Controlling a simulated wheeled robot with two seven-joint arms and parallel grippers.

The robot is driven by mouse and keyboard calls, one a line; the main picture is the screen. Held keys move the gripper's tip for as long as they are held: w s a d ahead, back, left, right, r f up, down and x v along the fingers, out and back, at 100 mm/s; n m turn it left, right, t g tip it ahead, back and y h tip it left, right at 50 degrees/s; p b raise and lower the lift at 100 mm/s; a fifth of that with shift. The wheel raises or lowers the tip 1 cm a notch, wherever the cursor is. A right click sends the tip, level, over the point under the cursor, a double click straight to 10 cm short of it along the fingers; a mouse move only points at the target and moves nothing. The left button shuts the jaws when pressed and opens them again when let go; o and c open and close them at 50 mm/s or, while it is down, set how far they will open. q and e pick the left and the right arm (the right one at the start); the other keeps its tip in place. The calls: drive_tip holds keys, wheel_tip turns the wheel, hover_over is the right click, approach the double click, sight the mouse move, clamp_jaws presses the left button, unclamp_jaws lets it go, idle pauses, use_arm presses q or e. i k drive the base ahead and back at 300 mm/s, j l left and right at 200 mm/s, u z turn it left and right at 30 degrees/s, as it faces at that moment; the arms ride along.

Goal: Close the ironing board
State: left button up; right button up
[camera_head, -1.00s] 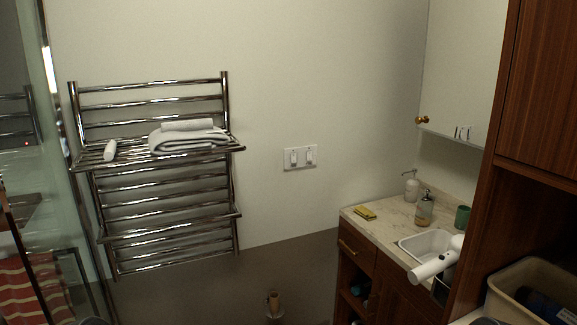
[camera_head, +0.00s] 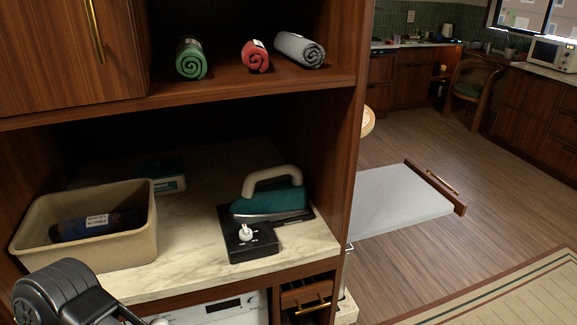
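The ironing board (camera_head: 395,203) is pulled out to the right of the tall wooden cabinet. It lies flat and extended over the wood floor. Its outer end carries a wooden front panel (camera_head: 436,187) with a metal handle. The board's near-left part is hidden behind the cabinet's side wall. A dark part of my own arm shows at the bottom left corner, well away from the board. I see no fingertips of either gripper.
An iron (camera_head: 270,196) rests on a black stand on the marble counter (camera_head: 180,272), beside a beige bin (camera_head: 100,245). Rolled towels lie on the shelf above. The cabinet's side wall (camera_head: 345,130) stands between counter and board. Open floor (camera_head: 420,265) and a rug (camera_head: 510,295) lie right.

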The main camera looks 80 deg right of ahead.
sight(397, 196)
drive_tip(key=k+l+z, duration=0.2)
drive_tip(key=z, duration=0.3)
drive_tip(key=k+l+z, duration=0.15)
drive_tip(key=z, duration=0.35)
drive_tip(key=k+l+z, duration=0.1)
drive_tip(key=l, duration=0.4)
drive_tip(key=k+l+z, duration=0.15)
drive_tip(key=l, duration=0.35)
drive_tip(key=k+l+z, duration=0.1)
drive_tip(key=k+l, duration=0.15)
drive_tip(key=l, duration=0.3)
drive_tip(key=k+l+z, duration=0.15)
drive_tip(key=l, duration=0.35)
drive_tip(key=l+z, duration=0.1)
drive_tip(key=l, duration=0.45)
drive_tip(key=k+l, duration=0.1)
drive_tip(key=l, duration=0.75)
drive_tip(key=k+l, duration=0.15)
drive_tip(key=l, duration=0.3)
drive_tip(key=k+l, duration=0.1)
drive_tip(key=l, duration=0.35)
